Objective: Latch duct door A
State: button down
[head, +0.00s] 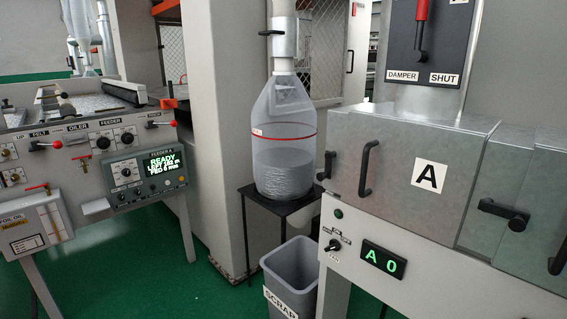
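Duct door A (400,205) is a grey metal panel on the duct housing at the right, marked with a white "A" label (430,175). A black vertical pull handle (367,168) is on its left part. A small black latch lever (326,166) sits at the door's left edge and looks roughly upright. The door looks closed or nearly closed against the housing; I cannot tell if it is fully flush. Another black lever (503,215) lies roughly level on the panel to the right of door A. My gripper is not in view.
Below the door, a display (384,261) reads "A 0", beside a knob (333,246). A damper panel (424,45) with a red-handled lever is above. A clear collection bag (284,140) on a black stand and a scrap bin (290,275) stand left of the housing. Green floor is open at centre left.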

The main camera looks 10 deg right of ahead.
aim_at(328, 155)
jog(key=i+u, duration=0.3)
jog(key=u, duration=0.15)
jog(key=i+u, duration=0.25)
jog(key=u, duration=0.25)
jog(key=i+l+u, duration=0.15)
jog(key=u, duration=0.3)
jog(key=i+l, duration=0.05)
jog(key=i, duration=0.05)
